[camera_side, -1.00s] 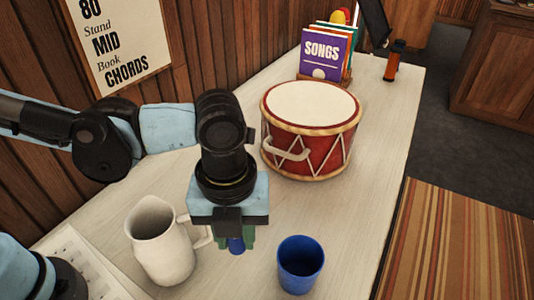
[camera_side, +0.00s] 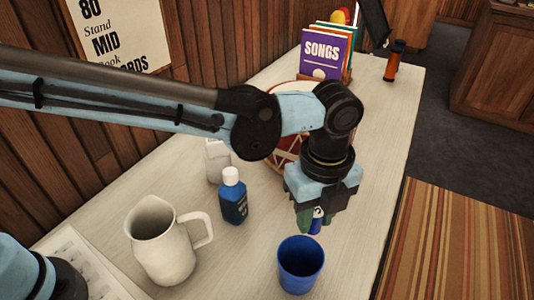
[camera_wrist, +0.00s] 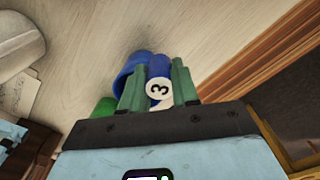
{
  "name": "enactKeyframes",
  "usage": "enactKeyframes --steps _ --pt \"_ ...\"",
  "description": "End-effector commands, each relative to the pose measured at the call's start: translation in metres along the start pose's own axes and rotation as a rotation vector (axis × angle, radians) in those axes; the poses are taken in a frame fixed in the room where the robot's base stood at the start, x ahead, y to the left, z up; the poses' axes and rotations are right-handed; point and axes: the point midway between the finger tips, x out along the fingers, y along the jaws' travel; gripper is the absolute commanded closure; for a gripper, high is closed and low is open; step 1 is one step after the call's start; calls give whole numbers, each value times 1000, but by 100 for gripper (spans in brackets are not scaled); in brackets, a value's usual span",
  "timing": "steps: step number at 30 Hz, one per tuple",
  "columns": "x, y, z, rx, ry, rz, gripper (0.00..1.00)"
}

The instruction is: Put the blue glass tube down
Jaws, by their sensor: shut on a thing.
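My gripper (camera_side: 311,217) is shut on the blue glass tube (camera_side: 316,227) and holds it above the pale table, near the blue cup (camera_side: 300,267). The tube's lower end shows below the green fingers. In the wrist view the tube (camera_wrist: 160,66) sits between the two fingers (camera_wrist: 158,85), with a round white label marked 3 facing the camera. The blue cup (camera_wrist: 124,70) shows just behind and left of the tube there, partly hidden by a finger. I cannot tell the tube's exact height above the table.
A cream pitcher (camera_side: 160,245) stands left of the cup. A blue bottle with a white cap (camera_side: 234,198) and a pale bottle (camera_side: 215,160) stand behind it. The red drum (camera_side: 286,152) is mostly behind my arm. The table's right edge is near; bare table (camera_side: 362,190) lies right of my gripper.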

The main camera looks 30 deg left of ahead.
Motion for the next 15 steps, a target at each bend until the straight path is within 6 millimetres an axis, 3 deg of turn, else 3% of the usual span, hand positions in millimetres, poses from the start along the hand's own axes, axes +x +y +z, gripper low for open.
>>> enactKeyframes --steps 6,15 --pt "27 -22 40 -4 0 0 99" --pt "45 -33 62 2 0 0 99"
